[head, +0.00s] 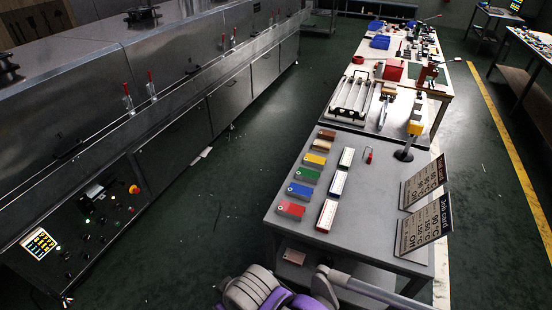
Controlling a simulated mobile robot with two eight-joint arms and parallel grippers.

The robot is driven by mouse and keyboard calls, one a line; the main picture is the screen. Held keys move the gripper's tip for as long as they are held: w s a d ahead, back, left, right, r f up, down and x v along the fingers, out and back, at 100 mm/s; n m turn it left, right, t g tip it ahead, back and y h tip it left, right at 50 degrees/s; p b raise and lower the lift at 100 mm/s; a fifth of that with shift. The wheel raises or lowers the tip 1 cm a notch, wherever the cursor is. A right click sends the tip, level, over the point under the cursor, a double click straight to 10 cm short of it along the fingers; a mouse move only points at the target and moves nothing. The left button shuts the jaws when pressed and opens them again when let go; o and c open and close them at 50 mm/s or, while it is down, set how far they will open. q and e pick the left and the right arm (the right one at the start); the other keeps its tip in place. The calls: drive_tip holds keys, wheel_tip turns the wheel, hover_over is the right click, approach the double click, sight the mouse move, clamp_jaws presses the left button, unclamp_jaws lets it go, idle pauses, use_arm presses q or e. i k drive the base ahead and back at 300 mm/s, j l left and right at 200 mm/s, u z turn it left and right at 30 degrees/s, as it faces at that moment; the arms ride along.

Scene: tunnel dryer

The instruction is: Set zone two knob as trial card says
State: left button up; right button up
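A control panel on the dryer's steel front, at the left, carries a lit display (40,243), a red and yellow button (134,189) and several small dark knobs (69,256). Their labels and settings are too small to read, so I cannot tell which knob is zone two. Two brown cards stand tilted on the grey table's right edge. The nearer card (424,230) is headed "Job card" and has temperature lines and "Off". The farther card (424,183) has similar lines; its heading is hard to read. Neither of my grippers shows; only purple and grey parts of mine appear at the bottom.
The grey table (350,212) holds several coloured blocks, white blocks and a small red item (369,156). A white bench (402,112) with tools lies beyond. Red-handled clamps (152,86) stand along the dryer.

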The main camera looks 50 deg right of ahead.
sight(85, 238)
drive_tip(key=i+l, duration=0.45)
drive_tip(key=i+l+z, duration=0.2)
drive_tip(key=z, duration=3.3)
drive_tip(key=u, duration=3.6)
